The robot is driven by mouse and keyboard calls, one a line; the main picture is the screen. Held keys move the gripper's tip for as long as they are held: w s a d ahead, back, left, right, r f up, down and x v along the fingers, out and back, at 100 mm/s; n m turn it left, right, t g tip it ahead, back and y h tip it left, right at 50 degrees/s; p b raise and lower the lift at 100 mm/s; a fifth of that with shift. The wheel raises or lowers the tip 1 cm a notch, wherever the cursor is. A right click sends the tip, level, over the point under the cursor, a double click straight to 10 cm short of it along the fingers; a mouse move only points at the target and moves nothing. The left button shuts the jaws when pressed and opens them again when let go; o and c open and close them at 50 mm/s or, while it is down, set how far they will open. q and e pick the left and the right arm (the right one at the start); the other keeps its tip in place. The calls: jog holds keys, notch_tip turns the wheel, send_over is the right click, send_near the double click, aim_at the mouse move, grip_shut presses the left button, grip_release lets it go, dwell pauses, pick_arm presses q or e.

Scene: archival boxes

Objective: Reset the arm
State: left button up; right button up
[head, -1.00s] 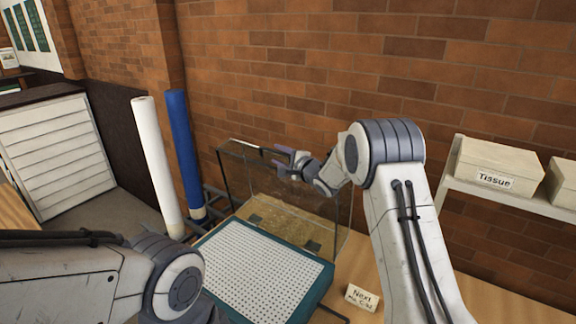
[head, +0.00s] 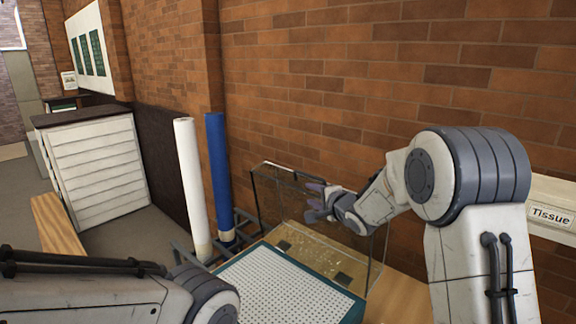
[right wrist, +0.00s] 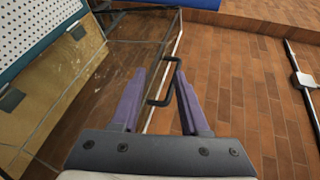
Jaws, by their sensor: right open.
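My right gripper (head: 318,202), with purple fingers, is at the top edge of an upright clear panel (head: 350,245) with a dark frame. In the right wrist view, the two fingers (right wrist: 158,76) are spread apart. A black handle (right wrist: 166,101) on the panel's edge shows between them, and neither finger looks closed on it. My left arm crosses the lower left of the head view; its gripper is out of frame.
A teal-rimmed case with a white perforated board (head: 285,288) lies below the panel. A white roll (head: 190,185) and a blue roll (head: 217,170) stand left of it. A white drawer cabinet (head: 95,165) is farther left. A Tissue box (head: 551,200) is at right.

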jog(key=s+a+f+n+g+h+b, duration=0.1)
jog(key=s+a+f+n+g+b, duration=0.25)
jog(key=s, duration=0.65)
jog(key=s+a+f+n+g+h, duration=0.2)
jog(key=s+a+f+n+g, duration=0.25)
jog(key=s, duration=0.55)
jog(key=s+f+n+g+b, duration=0.1)
jog(key=s+f+n+g, duration=0.2)
jog(key=s, duration=1)
jog(key=s+d+f+n+g+h+b, duration=0.1)
jog(key=s+f+n+g, duration=0.2)
jog(key=s+n, duration=0.7)
jog(key=s, duration=0.4)
